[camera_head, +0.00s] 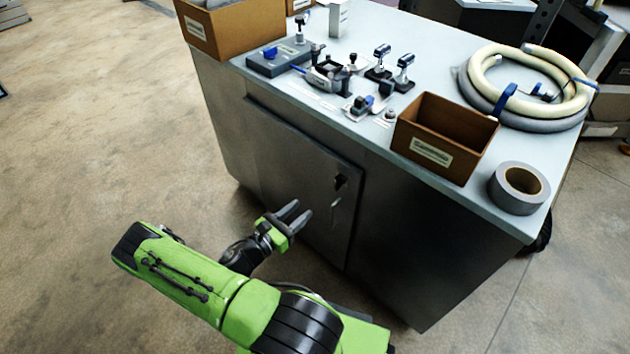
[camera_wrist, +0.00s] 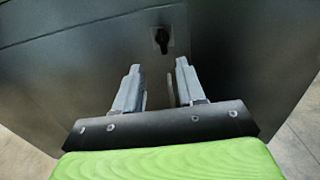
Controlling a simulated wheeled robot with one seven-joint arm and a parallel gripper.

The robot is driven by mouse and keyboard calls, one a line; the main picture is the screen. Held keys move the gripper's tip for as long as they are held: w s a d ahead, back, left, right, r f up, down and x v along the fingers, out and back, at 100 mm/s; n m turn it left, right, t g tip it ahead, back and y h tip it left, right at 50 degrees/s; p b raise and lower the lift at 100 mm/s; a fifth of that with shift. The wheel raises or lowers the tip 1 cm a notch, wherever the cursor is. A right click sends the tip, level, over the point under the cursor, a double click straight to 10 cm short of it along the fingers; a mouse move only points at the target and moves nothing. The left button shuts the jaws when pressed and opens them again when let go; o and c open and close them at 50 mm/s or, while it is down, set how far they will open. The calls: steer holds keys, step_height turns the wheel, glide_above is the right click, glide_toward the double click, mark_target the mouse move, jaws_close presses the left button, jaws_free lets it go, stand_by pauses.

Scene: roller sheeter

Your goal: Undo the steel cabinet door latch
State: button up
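The steel cabinet door (camera_head: 297,178) is a dark grey panel on the cabinet's front and looks closed. Its latch (camera_head: 340,181) is a small black piece near the door's upper right edge. In the wrist view the latch (camera_wrist: 161,38) shows as a black knob on a lighter plate, ahead of my fingers and a little above the gap between them. My gripper (camera_head: 297,213) is in front of the door, left of and below the latch in the head view. In the wrist view my gripper (camera_wrist: 158,75) has its two fingers apart with nothing between them.
The cabinet top (camera_head: 440,75) carries a brown bin (camera_head: 440,140), a tape roll (camera_head: 519,188), a coiled hose (camera_head: 530,85), several clamps and tools, and another brown box (camera_head: 235,30) at the left corner. The floor (camera_head: 90,120) left of the cabinet is clear.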

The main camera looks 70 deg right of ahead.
mark_target(335, 182)
steer(key=b+x, duration=0.2)
steer(key=x, duration=1.1)
steer(key=shift+s+d, duration=0.25)
steer(key=shift+s, duration=0.05)
steer(key=shift+s+d, duration=0.15)
steer(key=shift+d, duration=0.3)
steer(key=c, duration=0.7)
